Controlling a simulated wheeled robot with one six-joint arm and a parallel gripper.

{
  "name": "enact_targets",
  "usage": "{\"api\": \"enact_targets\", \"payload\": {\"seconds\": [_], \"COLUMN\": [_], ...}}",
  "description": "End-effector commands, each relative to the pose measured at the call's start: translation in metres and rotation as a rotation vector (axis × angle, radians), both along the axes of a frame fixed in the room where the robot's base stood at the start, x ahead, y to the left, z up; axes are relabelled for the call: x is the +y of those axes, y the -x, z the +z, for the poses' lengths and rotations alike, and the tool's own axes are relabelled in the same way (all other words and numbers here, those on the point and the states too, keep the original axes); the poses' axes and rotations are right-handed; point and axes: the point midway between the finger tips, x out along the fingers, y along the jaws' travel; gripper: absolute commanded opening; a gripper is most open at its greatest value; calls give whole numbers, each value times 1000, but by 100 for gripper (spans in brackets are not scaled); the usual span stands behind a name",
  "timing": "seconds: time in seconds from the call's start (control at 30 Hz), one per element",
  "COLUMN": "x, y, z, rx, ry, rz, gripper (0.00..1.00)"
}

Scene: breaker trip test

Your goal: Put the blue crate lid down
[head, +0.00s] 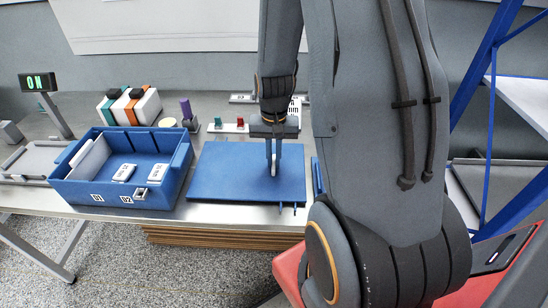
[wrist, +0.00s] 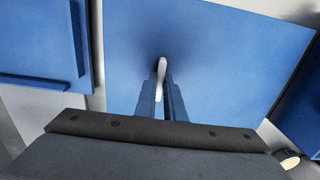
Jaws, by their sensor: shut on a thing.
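The blue crate lid (head: 232,172) is a flat blue panel over the front of the bench, to the right of the open blue crate (head: 140,199). My gripper (head: 273,172) points down at the lid's right-hand part and is shut on its pale upright handle. In the wrist view the fingers (wrist: 162,92) close around the handle (wrist: 162,68), with the lid (wrist: 225,45) spread out below. The lid looks about level. I cannot tell whether it rests on the bench or hangs slightly above it.
White devices (head: 123,173) lie inside the crate. Behind stand white, teal and orange boxes (head: 130,106), a purple-handled item (head: 187,114) and red and green switches (head: 229,125). A lit ON sign (head: 37,82) stands left. A blue rack (head: 490,60) is at right.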

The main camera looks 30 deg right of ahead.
Motion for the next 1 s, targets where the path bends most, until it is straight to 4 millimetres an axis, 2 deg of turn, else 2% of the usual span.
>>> {"api": "enact_targets", "payload": {"seconds": [0.23, 0.27, 0.37, 0.77, 1.0], "x": [0, 0, 0, 0, -1], "y": [0, 0, 0, -1, -2], "z": [-2, -3, -2, 3, 33], "rx": [-1, 0, -1, -1, -6], "ry": [1, 0, 1, 1, 2], "rz": [0, 0, 0, 0, 0], "gripper": [0, 11, 28, 28, 28]}}
